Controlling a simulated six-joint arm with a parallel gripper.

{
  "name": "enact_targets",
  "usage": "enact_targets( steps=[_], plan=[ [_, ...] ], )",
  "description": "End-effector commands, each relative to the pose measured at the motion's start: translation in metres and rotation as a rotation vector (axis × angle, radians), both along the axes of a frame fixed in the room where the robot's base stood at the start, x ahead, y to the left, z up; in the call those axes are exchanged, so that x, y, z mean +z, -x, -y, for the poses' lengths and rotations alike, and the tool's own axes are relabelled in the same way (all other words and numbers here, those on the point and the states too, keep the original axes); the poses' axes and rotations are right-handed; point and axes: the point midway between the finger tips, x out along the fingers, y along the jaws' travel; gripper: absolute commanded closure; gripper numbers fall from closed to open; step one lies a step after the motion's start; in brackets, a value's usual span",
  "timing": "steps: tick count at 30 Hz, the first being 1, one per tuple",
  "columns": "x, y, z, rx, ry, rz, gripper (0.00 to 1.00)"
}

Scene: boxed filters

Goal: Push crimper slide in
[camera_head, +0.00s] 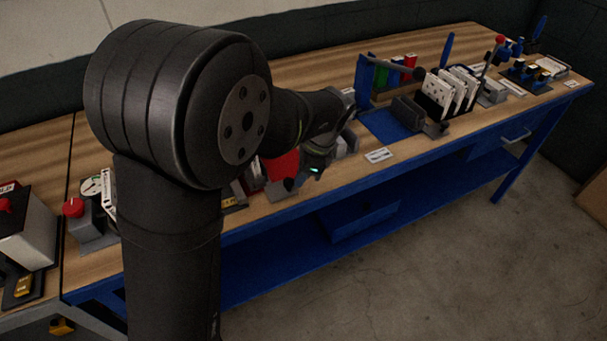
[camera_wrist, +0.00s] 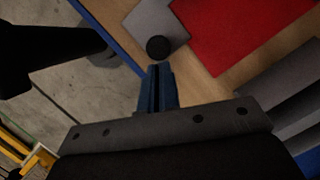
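The crimper shows as a red block (camera_wrist: 235,32) at the upper right of the wrist view, with a grey plate (camera_wrist: 140,22) beside it that looks like its slide. A round black knob (camera_wrist: 158,47) sits at the plate's near edge. My gripper (camera_wrist: 158,70) has its two blue fingers together with nothing seen between them. The fingertips point at the knob and lie just short of it in the picture; I cannot tell whether they touch. In the head view the red block (camera_head: 281,165) shows at the table's front edge, partly hidden by my arm.
The wooden bench (camera_head: 330,190) has its front edge close to the knob. Grey blocks (camera_wrist: 285,100) lie right of the fingers in the wrist view. A blue fixture (camera_head: 385,125) and white boxed filters (camera_head: 455,90) stand farther right. The floor in front is clear.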

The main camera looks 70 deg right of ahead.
Motion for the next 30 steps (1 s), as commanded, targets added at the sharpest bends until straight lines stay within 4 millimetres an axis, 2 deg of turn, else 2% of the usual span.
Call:
enact_targets(
  steps=[1,5,8,12,15,21,25,30],
  plan=[
    [-0.001,-0.004,-0.002,0.004,-0.009,0.007,1.0],
    [0.0,0.001,-0.001,0.002,-0.009,0.007,1.0],
    [0.002,0.014,0.004,-0.001,-0.006,0.005,1.0],
    [0.007,0.043,0.014,-0.004,0.0,0.003,1.0],
    [0.035,0.047,0.016,0.0,0.004,0.001,1.0],
    [0.074,0.06,0.02,0.0,0.003,0.001,1.0],
    [0.091,0.065,0.022,0.001,0.001,0.001,1.0],
    [0.1,0.068,0.022,0.0,0.001,0.001,1.0]
  ],
)
